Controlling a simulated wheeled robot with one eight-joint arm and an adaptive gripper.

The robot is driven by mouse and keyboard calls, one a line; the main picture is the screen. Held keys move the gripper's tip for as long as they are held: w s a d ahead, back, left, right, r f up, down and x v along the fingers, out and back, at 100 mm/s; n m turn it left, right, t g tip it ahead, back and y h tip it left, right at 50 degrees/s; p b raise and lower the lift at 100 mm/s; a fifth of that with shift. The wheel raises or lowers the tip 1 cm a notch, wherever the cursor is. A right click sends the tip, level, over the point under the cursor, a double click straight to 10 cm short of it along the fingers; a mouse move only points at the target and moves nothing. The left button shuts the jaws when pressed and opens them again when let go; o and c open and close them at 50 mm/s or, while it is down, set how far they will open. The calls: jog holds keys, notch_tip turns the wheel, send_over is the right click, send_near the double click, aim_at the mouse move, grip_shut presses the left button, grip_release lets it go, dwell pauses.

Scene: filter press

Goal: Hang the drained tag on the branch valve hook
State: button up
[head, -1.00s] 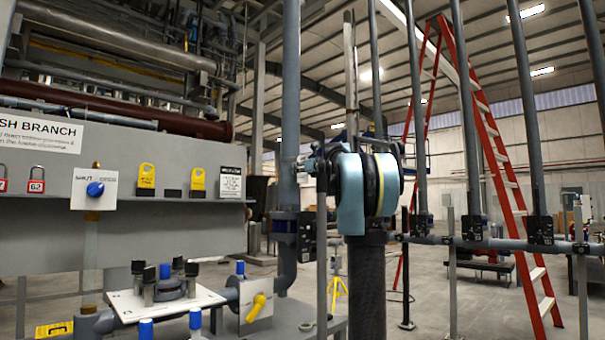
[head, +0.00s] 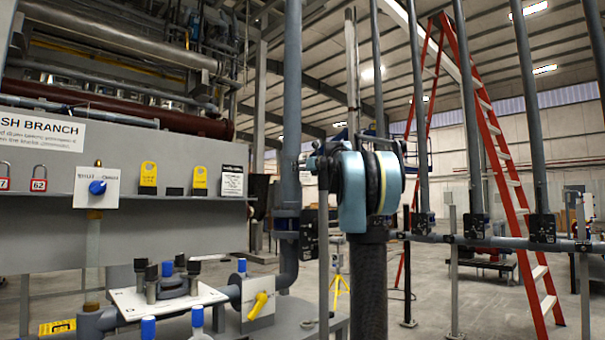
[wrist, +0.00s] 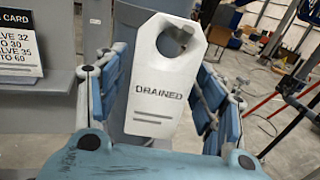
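The drained tag (wrist: 158,105), a white plate with a round hook opening at its top, stands upright in the wrist view, its lettering facing the camera. My gripper (wrist: 166,72) has one teal finger along each side of the tag and appears shut on it. A grey post is close behind the tag. In the head view my gripper and the tag are hidden behind my own arm. A valve with a yellow handle (head: 261,305) sits on the pipework at the lower middle. I cannot make out a branch valve hook.
A red ladder (head: 497,150) stands at the right. A printed card (wrist: 17,45) is at the left in the wrist view.

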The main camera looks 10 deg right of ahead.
jog(key=shift+s, duration=0.1)
jog(key=v, duration=1.1)
jog(key=shift+s+d, duration=0.2)
jog(key=shift+s, duration=0.05)
jog(key=s+a+f+n+g, duration=0.35)
jog(key=s+f+n, duration=0.3)
jog(key=f, duration=0.45)
jog(key=s+a+f+n+g, duration=0.2)
jog(key=s+a+f+n, duration=0.35)
jog(key=s+f, duration=0.4)
jog(key=s+a+f+n+g, duration=0.3)
jog(key=s+f+n, duration=0.25)
jog(key=f, duration=0.65)
jog(key=s+d+f+n+g+h, duration=0.2)
jog(key=s+d+f+n, duration=0.1)
jog(key=s+f, duration=0.5)
jog(key=s+d+f+n+g+h, duration=0.2)
jog(key=s+f+n, duration=0.4)
jog(key=f, duration=0.9)
jog(key=s+d+f+n+g+h, duration=0.2)
jog(key=s+f+n, duration=0.3)
jog(key=s+f, duration=0.6)
jog(key=shift+s+d+f, duration=0.4)
jog(key=shift+s+d, duration=0.05)
jog(key=shift+d, duration=0.4)
jog(key=shift+n, duration=0.25)
